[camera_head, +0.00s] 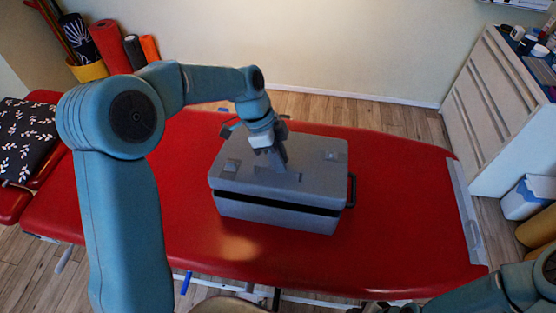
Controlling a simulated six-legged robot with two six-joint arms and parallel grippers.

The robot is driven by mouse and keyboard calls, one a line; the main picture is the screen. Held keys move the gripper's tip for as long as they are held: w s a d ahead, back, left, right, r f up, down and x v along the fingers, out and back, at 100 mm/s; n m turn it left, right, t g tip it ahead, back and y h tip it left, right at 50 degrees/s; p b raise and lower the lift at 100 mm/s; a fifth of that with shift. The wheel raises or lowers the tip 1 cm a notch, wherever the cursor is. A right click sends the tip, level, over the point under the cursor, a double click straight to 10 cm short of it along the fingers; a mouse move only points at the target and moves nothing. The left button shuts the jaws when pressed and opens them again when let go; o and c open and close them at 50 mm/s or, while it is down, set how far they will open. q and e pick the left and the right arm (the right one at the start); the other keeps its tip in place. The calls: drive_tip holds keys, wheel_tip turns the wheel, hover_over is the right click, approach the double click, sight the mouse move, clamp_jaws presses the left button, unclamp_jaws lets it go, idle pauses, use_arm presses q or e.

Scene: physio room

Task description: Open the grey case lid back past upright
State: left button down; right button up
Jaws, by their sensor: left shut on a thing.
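The grey case (280,217) sits on the red treatment table, right of the picture's middle line in part. Its grey lid (318,172) lies nearly flat over the base, with a dark gap along the front between them. My left gripper (277,160) points down over the middle of the lid and is shut on a grey part there, which looks like the lid's handle. The fingers hide most of that part. My right arm shows at the bottom right corner, but its gripper is not visible.
The red table (400,200) has free room around the case. A black side handle (351,190) sticks out at the case's right end. A white drawer cabinet (495,110) stands at right. A yellow bin (90,70) with rolled mats and a patterned black cushion (27,135) are at left.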

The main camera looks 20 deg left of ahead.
use_arm(q)
drive_tip(key=w+a+r+p, duration=0.1)
drive_tip(key=w+r+p, duration=0.3)
drive_tip(key=w+r, duration=0.1)
drive_tip(key=shift+w+a+r, duration=0.2)
drive_tip(key=shift+w+r, duration=0.1)
drive_tip(key=shift+r, duration=0.05)
drive_tip(key=c, duration=1.4)
unclamp_jaws()
drive_tip(key=shift+s+f, duration=0.1)
drive_tip(key=shift+f, duration=0.05)
drive_tip(key=o, duration=0.4)
drive_tip(key=shift+o, duration=0.2)
drive_tip(key=shift+f, duration=0.1)
drive_tip(key=p+v, duration=0.1)
drive_tip(key=v, duration=1.5)
drive_tip(key=shift+r, duration=0.25)
